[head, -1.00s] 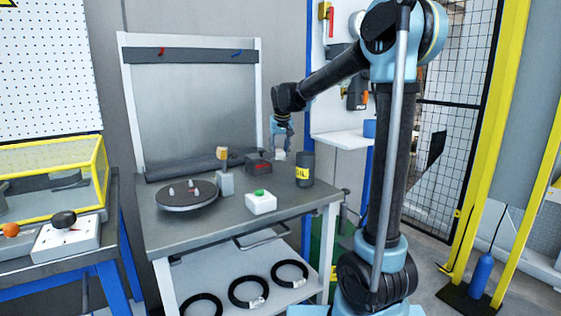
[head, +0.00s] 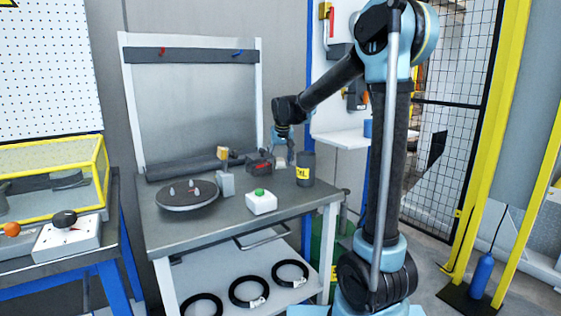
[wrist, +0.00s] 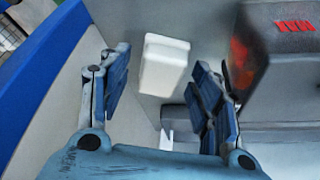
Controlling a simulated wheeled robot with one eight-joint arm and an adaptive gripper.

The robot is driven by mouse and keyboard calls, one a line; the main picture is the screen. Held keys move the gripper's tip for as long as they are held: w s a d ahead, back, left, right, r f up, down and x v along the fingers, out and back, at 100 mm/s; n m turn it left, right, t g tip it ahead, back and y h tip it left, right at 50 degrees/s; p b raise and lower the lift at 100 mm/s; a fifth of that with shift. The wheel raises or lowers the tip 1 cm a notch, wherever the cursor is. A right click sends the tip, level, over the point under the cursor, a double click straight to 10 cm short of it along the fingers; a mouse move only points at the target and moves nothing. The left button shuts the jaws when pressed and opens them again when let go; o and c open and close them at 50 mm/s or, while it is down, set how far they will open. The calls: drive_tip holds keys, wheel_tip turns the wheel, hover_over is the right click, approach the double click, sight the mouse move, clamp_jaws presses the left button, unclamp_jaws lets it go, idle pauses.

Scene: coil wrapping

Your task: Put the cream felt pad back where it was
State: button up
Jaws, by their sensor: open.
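The cream felt pad (head: 281,163) is a small pale block near the back right of the grey workbench (head: 225,213), between a dark box and a dark can. In the wrist view the pad (wrist: 165,65) lies between and just beyond the fingers of my gripper (wrist: 160,85), with space on both sides. It appears to rest on the grey surface. My gripper (head: 282,150) is open, pointing down over the pad. The fingers partly hide the pad in the head view.
A dark box with red marking (head: 259,165) stands close left of my gripper; a dark can with a yellow label (head: 306,170) stands close right. A round turntable (head: 187,197), a green-button box (head: 261,203) and a dark roll (head: 185,166) are also on the bench.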

drive_tip(key=a+v, duration=0.1)
drive_tip(key=v, duration=1.1)
drive_tip(key=shift+d, duration=0.45)
drive_tip(key=shift+r, duration=0.1)
